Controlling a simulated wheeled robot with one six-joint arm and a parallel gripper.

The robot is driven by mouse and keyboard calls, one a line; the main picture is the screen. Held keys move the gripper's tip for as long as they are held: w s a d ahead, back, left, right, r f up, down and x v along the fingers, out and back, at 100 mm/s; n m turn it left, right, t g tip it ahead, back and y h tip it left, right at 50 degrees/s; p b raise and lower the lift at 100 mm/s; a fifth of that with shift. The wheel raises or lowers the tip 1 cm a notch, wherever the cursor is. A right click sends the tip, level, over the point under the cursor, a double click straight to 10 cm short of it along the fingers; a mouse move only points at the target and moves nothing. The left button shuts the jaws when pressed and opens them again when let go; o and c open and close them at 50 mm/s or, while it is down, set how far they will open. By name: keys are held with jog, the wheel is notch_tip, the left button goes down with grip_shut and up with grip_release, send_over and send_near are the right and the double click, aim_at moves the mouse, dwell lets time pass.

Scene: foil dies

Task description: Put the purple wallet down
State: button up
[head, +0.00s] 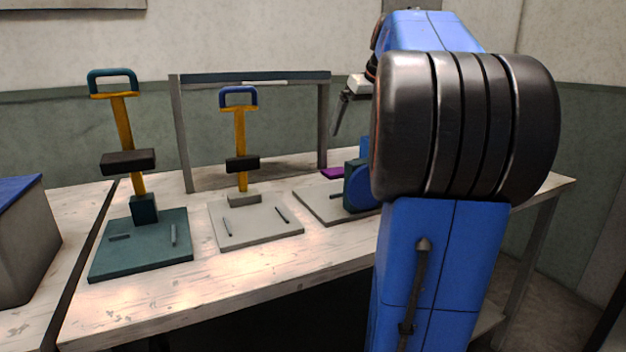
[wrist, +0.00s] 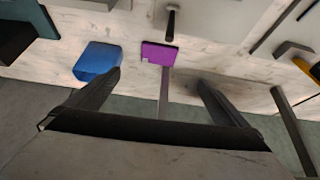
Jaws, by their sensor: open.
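In the head view my gripper (head: 342,112) is above the back of the worktop, partly hidden by my arm. The wallet is apart from both fingers.
A blue block (wrist: 98,62) lies left of the wallet in the wrist view. Two hand presses, one teal-based (head: 140,245) and one grey-based (head: 255,222), stand on the worktop (head: 230,283). A grey frame (head: 183,140) rises at the back. The front worktop strip is clear.

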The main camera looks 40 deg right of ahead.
send_near(339, 170)
jog(key=shift+w+a+f, duration=0.35)
jog(key=shift+a+f, duration=0.05)
jog(key=shift+f, duration=0.35)
jog(key=shift+d+x, duration=0.15)
jog(key=shift+x, duration=1.35)
jog(key=shift+d+x, duration=0.1)
jog(key=shift+x, duration=1.35)
jog(key=shift+s, duration=0.15)
jog(key=c, duration=1.3)
jog(key=shift+o, duration=0.2)
jog(key=shift+r, duration=0.1)
